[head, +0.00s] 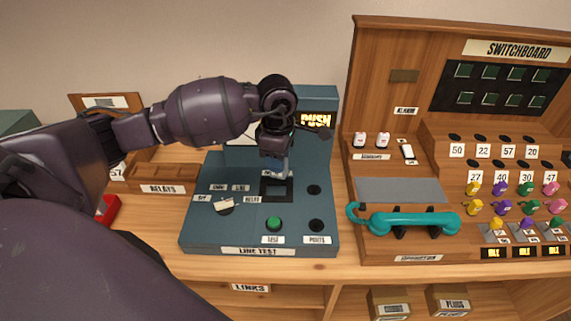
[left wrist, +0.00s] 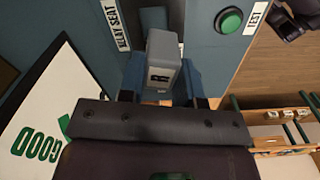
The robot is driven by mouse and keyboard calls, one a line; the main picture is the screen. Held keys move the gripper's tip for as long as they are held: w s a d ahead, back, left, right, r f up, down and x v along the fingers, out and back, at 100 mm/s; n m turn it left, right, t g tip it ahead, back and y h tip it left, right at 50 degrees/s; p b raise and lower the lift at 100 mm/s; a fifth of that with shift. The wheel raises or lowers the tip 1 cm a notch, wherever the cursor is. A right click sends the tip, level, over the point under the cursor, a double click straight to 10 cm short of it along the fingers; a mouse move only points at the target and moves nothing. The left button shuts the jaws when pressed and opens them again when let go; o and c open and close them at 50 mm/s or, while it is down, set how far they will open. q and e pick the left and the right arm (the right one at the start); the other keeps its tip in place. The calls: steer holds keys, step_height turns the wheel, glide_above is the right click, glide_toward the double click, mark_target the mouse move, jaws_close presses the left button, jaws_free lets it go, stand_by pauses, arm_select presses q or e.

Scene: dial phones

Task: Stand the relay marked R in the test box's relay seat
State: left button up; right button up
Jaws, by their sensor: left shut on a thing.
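My left gripper (head: 277,172) is over the line test box (head: 210,239), just above its dark relay seat (head: 276,189). In the left wrist view the same gripper (left wrist: 162,88) is shut on a grey block-shaped relay (left wrist: 165,48). The relay has a dark mark on its end that I cannot read surely. The relay seat (left wrist: 152,18) shows as a dark opening beyond the relay, beside its label. In the head view the fingers and wrist mostly hide the relay. I cannot tell whether it touches the seat.
The box has a green test button (head: 274,224), a cream switch (head: 224,205) and a lit display reading PUSH (head: 317,120). A wooden relays tray (head: 162,178) is left. The switchboard (head: 390,95) with a teal handset (head: 410,223) stands right.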

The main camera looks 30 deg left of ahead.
arm_select(q)
steer(key=n, duration=0.1)
steer(key=a+n, duration=0.1)
steer(key=shift+w+r+n, duration=0.15)
steer(key=shift+n, duration=0.25)
steer(key=shift+a, duration=0.1)
steer(key=shift+f+b, duration=0.35)
steer(key=shift+f, duration=0.4)
steer(key=shift+f+b, duration=1.05)
steer(key=shift+f, duration=1.15)
